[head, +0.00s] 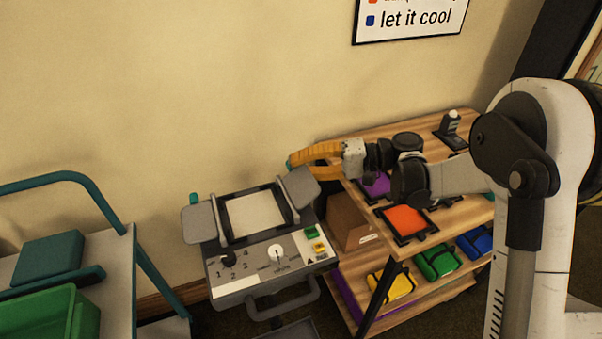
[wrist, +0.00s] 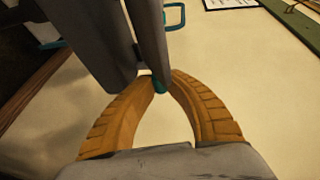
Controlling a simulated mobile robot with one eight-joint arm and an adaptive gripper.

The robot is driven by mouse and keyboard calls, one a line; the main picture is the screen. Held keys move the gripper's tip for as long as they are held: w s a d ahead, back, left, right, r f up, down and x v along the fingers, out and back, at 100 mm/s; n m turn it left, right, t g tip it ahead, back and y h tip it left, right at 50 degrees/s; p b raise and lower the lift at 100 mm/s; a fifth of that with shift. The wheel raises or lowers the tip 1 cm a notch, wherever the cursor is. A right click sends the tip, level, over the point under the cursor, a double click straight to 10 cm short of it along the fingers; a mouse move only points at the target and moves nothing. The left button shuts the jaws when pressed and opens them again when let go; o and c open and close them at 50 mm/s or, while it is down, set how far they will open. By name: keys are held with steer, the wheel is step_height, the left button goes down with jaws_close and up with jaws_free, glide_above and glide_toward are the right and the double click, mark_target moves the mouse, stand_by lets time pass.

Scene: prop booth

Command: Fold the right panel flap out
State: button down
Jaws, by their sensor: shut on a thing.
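The panel (head: 265,271) is a grey box with a pale screen, dials and a handle, left of the wooden shelf. Its right flap (head: 300,187) is a grey plate standing tilted at the screen's right side. The left flap (head: 200,223) leans outward at the left, with a teal knob on top. My gripper (head: 291,161) has orange fingers and reaches in from the right, behind the right flap's top. In the wrist view my gripper (wrist: 160,77) is shut on a teal knob (wrist: 159,86) at the edge of a grey plate. The fingertips partly hide the knob.
A wooden shelf unit (head: 440,130) with coloured trays stands right of the panel, under my arm. A teal-railed cart (head: 120,270) with a green bin (head: 55,312) stands at the left. The wall is close behind the panel.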

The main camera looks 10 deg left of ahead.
steer(key=shift+f+g+y+b, duration=0.15)
steer(key=shift+g+y+b, duration=0.15)
steer(key=shift+y+b, duration=0.15)
stand_by(0.3)
steer(key=c, duration=1.4)
jaws_free()
steer(key=shift+o, duration=0.2)
